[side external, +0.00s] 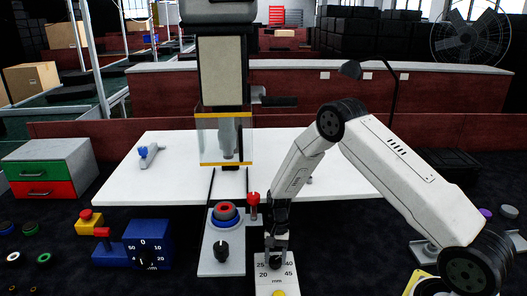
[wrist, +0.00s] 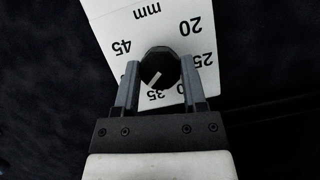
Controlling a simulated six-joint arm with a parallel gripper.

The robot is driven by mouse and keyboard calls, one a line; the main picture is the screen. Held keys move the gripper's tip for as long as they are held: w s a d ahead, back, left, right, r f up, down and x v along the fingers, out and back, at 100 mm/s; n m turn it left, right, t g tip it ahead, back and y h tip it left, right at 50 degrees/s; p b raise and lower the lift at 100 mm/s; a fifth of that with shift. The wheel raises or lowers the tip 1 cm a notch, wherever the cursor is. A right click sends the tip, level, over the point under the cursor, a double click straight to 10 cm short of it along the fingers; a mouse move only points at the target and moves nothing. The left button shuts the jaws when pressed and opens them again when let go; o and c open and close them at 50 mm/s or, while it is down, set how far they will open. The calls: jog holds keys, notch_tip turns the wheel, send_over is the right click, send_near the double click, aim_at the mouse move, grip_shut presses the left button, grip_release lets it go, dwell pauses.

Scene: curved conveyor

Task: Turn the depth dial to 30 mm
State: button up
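The depth dial is a black knob (wrist: 160,62) with a white pointer line, on a white scale plate (wrist: 112,18) marked 20, 25, 35, 45 and mm in the wrist view. The 30 is mostly covered by my right finger. The pointer aims lower left, just to the left of the 35. My gripper (wrist: 160,68) has one finger on each side of the knob, and both fingertips appear to touch it. In the side view my gripper (side external: 277,246) is down at the top of the scale plate (side external: 276,270), largely hiding the knob.
A grey panel (side external: 208,262) with a red-and-blue button and black knob stands left of the scale plate. A red-topped post (side external: 253,203) is close beside my gripper. A blue dial box (side external: 148,244) is farther left. The drill press (side external: 222,80) rises behind.

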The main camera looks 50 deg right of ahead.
grip_shut()
jog(key=n+g+h, duration=0.1)
jog(key=n, duration=0.3)
jog(key=shift+n, duration=0.3)
jog(key=o, duration=0.9)
grip_release()
jog(key=shift+c, duration=0.2)
jog(key=shift+a, duration=0.1)
jog(key=shift+w+r, duration=0.1)
jog(key=v, duration=0.7)
jog(key=shift+r, duration=0.3)
jog(key=shift+w, duration=0.15)
